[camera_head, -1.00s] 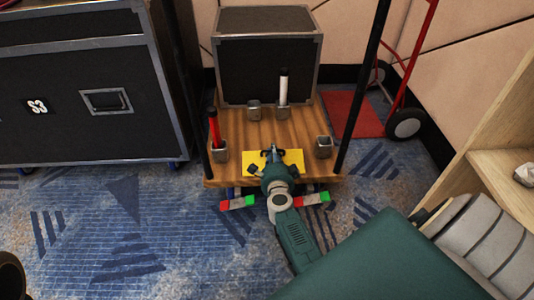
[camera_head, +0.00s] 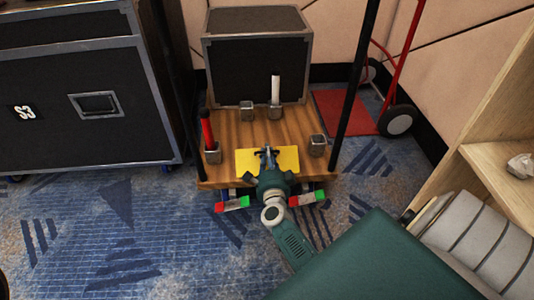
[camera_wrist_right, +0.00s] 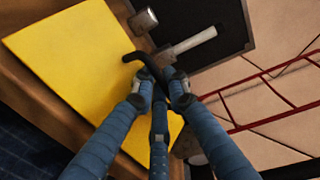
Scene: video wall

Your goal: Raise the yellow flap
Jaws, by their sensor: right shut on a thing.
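The yellow flap (camera_head: 246,162) lies on the front part of a wooden board, with its middle behind my gripper. In the right wrist view the flap (camera_wrist_right: 70,60) fills the upper left as a flat yellow panel; any small tilt is hard to judge. My right gripper (camera_head: 267,157) reaches over the board's front edge to the middle of the flap. In the wrist view its fingertips (camera_wrist_right: 163,80) are closed on a curved black handle (camera_wrist_right: 134,57) at the flap. My left gripper is not recognisable in these views.
The wooden board (camera_head: 226,128) carries metal cups, one with a red stick (camera_head: 207,128) and one with a white stick (camera_head: 275,88). A black case (camera_head: 258,65) stands behind. Dark uprights flank the board. A large flight case (camera_head: 90,85) is left; wooden shelving (camera_head: 500,115) is right.

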